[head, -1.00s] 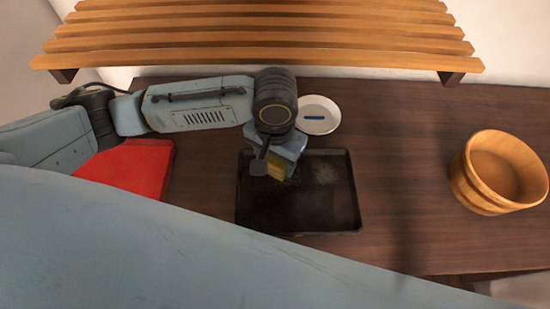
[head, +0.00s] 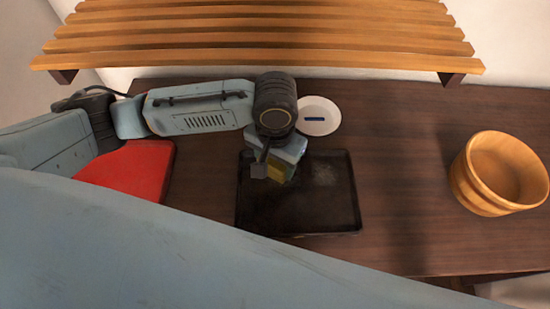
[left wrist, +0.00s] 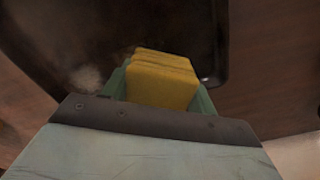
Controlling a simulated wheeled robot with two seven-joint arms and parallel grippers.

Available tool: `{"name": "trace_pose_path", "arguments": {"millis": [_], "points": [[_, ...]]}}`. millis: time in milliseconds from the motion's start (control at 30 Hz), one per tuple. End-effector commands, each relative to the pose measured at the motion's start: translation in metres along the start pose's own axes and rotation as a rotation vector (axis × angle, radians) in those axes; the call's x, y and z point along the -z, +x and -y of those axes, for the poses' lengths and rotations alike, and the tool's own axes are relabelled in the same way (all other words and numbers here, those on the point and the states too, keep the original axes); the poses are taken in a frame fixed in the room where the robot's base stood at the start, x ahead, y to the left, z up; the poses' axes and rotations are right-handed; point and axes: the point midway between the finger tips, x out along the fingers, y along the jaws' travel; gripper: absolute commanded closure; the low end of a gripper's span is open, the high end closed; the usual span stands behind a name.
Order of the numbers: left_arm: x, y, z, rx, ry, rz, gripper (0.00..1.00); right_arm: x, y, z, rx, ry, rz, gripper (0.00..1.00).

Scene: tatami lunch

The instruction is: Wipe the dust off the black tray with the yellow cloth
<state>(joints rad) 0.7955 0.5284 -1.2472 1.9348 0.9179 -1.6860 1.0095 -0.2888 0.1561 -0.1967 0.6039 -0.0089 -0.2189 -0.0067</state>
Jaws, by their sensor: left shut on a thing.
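The black tray (head: 325,205) lies on the dark wooden table in the head view. A pale dust patch shows on its upper right part, and a pale patch also shows on the tray in the left wrist view (left wrist: 60,30). My left gripper (head: 273,174) is over the tray's upper left part, shut on the folded yellow cloth (left wrist: 163,80). The cloth is partly hidden by the gripper in the head view (head: 278,174). I cannot tell whether the cloth touches the tray. My right gripper is not in view.
A white dish (head: 328,112) with a blue mark is just behind the tray. A wooden tub (head: 470,185) stands at the right. A red item (head: 130,172) lies at the left, under my arm. A slatted wooden shelf (head: 260,40) overhangs the back. Table between tray and tub is clear.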

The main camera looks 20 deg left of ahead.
Motion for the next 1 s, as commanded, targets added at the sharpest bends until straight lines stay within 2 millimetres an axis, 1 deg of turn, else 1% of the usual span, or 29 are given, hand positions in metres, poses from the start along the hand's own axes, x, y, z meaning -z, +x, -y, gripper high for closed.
{"name": "trace_pose_path", "arguments": {"millis": [733, 867, 1000], "points": [[0.0, 0.014, 0.0, 0.0, 0.001, 0.001, 0.61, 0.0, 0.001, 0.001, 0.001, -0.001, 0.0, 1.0], [0.003, 0.012, -0.006, 0.0, 0.0, 0.002, 0.61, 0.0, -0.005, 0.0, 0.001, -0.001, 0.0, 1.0], [0.009, 0.01, -0.017, -0.002, 0.001, 0.002, 0.61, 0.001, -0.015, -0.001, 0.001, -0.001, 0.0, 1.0]]}}
